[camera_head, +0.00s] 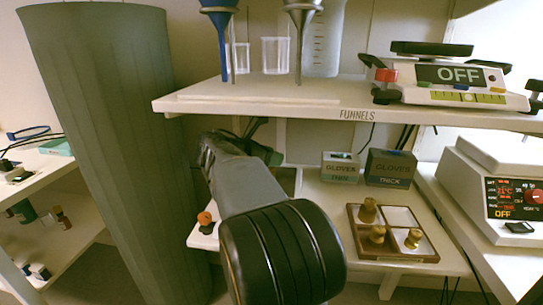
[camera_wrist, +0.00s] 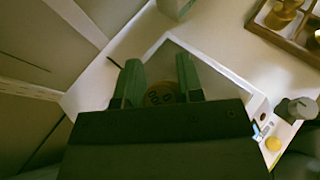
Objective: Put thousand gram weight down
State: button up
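A round brass-brown weight (camera_wrist: 160,94) shows in the wrist view between the two green fingers of my gripper (camera_wrist: 160,84). Its top bears dark digits that I cannot read surely. The fingers are close against its sides, and my gripper appears shut on it. Below is a balance with a grey plate in a white frame (camera_wrist: 222,72). I cannot tell whether the weight touches the plate.
A brown tray (camera_head: 391,256) with three brass weights and one empty compartment stands to the right. Two glove boxes (camera_head: 390,168) stand behind it. The funnel shelf (camera_head: 260,92) overhangs the back. A large grey-green column (camera_head: 115,150) is at left.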

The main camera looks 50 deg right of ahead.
jog(key=o, duration=0.4)
jog(key=shift+r, duration=0.15)
jog(key=shift+w+a+r, duration=0.15)
jog(key=shift+a+r, duration=0.1)
jog(key=shift+a, duration=0.05)
jog(key=p+v, duration=0.3)
jog(key=v, duration=0.3)
jog(key=shift+w+a, duration=0.1)
jog(key=shift+a, duration=0.3)
